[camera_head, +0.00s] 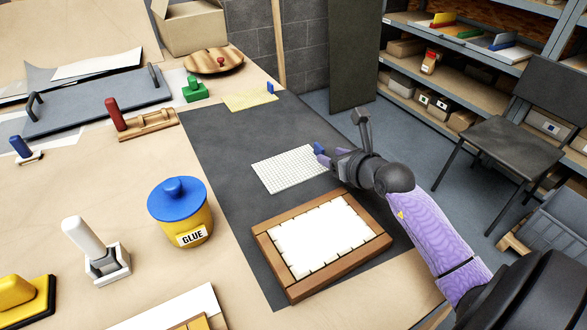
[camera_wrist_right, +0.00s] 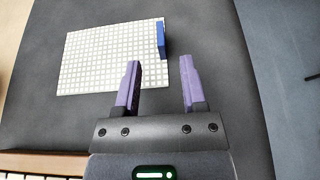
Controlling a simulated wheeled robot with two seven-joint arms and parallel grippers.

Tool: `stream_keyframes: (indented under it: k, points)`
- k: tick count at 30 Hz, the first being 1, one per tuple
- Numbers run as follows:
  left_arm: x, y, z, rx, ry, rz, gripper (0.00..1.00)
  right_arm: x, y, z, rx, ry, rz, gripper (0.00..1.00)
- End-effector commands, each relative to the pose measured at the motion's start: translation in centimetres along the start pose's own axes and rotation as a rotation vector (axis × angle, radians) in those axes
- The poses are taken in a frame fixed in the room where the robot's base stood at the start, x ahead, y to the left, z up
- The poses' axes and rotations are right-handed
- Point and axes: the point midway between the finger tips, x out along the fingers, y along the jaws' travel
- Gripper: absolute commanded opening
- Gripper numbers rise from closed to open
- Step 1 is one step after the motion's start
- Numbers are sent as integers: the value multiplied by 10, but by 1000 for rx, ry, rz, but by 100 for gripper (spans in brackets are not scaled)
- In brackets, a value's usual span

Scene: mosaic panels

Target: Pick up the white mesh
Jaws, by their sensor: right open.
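The white mesh (camera_head: 287,170) is a flat white grid sheet lying on the dark mat (camera_head: 222,150), with a small blue tab (camera_head: 319,148) standing at its right edge. In the right wrist view the mesh (camera_wrist_right: 105,62) and its blue tab (camera_wrist_right: 161,40) lie ahead of the fingers. My right gripper (camera_head: 335,150) is at the mesh's right end. In the wrist view its purple fingers (camera_wrist_right: 160,85) are apart with nothing between them, and the left finger overlaps the mesh's near right corner in the picture. My left gripper is not in view.
A wooden frame with a white panel (camera_head: 378,246) lies nearer on the mat. A yellow glue pot (camera_head: 196,222) with a blue lid stands to the left. A yellow mesh (camera_head: 250,100) with a blue tab lies farther back. The mat between these is bare.

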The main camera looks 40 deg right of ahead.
Motion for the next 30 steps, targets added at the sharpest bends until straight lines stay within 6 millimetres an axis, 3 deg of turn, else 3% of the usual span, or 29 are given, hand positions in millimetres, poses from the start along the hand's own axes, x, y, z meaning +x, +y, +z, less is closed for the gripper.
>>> stream_keyframes:
  k: [7,15,23,30]
  points:
    - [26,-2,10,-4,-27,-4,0,48,-2,4,1,-1,-1,53]
    - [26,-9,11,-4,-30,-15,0,53,-2,7,0,0,0,53]
    - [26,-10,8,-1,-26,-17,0,52,-2,7,0,-1,0,0]
    - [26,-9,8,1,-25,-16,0,52,-2,7,1,-1,0,0]
